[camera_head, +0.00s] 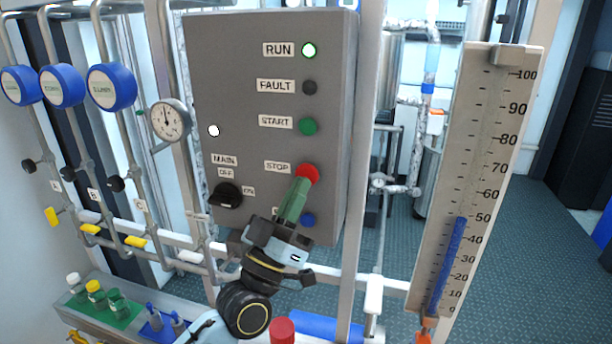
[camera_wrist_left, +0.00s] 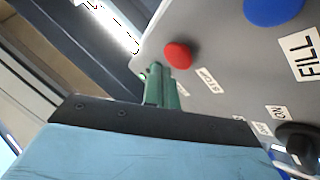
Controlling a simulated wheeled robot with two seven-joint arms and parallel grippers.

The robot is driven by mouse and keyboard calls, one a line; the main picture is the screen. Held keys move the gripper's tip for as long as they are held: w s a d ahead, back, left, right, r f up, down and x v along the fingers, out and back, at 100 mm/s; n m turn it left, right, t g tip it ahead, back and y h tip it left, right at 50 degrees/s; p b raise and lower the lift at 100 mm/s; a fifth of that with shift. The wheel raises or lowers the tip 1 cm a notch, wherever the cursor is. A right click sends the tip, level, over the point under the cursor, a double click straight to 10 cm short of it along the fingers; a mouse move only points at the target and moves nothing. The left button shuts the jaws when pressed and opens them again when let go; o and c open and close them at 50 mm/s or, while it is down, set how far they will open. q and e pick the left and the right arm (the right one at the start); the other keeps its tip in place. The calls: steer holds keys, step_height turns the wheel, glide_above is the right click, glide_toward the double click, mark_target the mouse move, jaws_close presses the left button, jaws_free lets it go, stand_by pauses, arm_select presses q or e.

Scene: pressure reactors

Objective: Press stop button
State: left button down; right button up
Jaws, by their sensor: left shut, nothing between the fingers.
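The red stop button (camera_head: 308,173) is on the right side of a grey control panel (camera_head: 240,70), next to a STOP label. My left gripper (camera_head: 299,185) has green fingers that are shut and empty. In the head view its fingertips overlap the lower edge of the stop button. In the left wrist view the red button (camera_wrist_left: 178,54) shows just beyond the tips of the green fingers (camera_wrist_left: 162,80). I cannot tell whether the tips touch it. My right gripper is not in view.
Above it are the green start button (camera_head: 308,125), the dark fault lamp (camera_head: 309,87) and the lit run lamp (camera_head: 309,50). A blue button (camera_head: 308,220) lies below, and a black main knob (camera_head: 229,195) to the left. A tall gauge (camera_head: 470,190) stands right.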

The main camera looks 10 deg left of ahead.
arm_select(q)
steer(key=shift+w, duration=0.1)
steer(key=shift+w, duration=0.3)
steer(key=shift+w, duration=0.5)
stand_by(0.7)
steer(key=shift+s, duration=0.95)
steer(key=s+p, duration=0.2)
steer(key=s, duration=0.3)
